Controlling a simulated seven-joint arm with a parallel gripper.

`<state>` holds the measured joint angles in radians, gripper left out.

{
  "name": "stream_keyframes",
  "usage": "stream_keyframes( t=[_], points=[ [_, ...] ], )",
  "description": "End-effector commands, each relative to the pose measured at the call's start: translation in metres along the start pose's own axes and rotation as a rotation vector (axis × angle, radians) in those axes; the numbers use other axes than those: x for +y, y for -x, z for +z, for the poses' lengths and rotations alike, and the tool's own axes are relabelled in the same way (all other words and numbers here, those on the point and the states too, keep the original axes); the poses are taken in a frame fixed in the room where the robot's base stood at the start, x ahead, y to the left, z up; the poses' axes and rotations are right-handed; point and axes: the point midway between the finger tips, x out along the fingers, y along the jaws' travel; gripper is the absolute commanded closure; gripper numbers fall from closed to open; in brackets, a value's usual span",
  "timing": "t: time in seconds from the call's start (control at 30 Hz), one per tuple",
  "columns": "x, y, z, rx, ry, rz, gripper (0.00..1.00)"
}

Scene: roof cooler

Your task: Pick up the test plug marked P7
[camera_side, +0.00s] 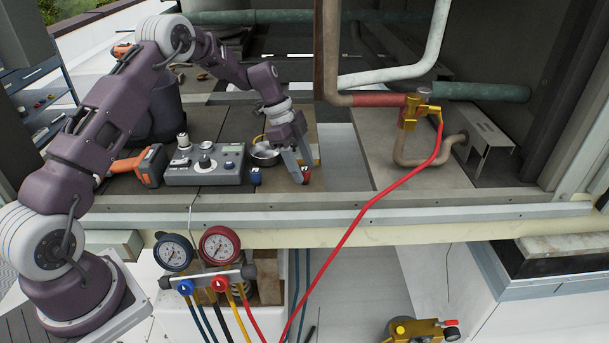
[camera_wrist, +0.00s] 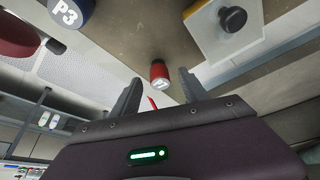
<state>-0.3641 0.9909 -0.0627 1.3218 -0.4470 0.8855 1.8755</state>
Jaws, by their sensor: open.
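My gripper (camera_side: 298,171) points down at the tan deck, its fingers apart. In the wrist view, my gripper (camera_wrist: 158,86) has a small red plug (camera_wrist: 159,72) showing in the gap between its two fingertips; I see no grip on it. The plug has a white end whose mark is too small to read, so I cannot confirm P7. In the side view the red plug (camera_side: 306,174) shows small beside the fingertips, partly hidden. A blue plug marked P3 (camera_wrist: 68,12) is at the upper left of the wrist view; a blue plug (camera_side: 255,176) also shows in the side view.
A grey control box (camera_side: 205,166) and an orange-handled tool (camera_side: 152,165) lie left of my gripper. A round metal dish (camera_side: 264,155) is close by. A pale plate with a black knob (camera_wrist: 230,20) is near the right finger. A red hose (camera_side: 370,205) crosses at right.

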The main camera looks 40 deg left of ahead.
Motion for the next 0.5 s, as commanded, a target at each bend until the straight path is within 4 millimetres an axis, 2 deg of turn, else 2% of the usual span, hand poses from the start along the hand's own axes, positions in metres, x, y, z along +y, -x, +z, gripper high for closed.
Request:
stream_keyframes(
  t=[0.1,0.3,0.5],
  points=[
    [-0.0001,-0.0120,-0.0001,-0.001,-0.001,0.000,0.48],
    [-0.0003,-0.0124,-0.0003,-0.001,-0.001,-0.001,0.48],
    [-0.0003,-0.0122,-0.0003,-0.001,-0.001,-0.001,0.87]
  ],
)
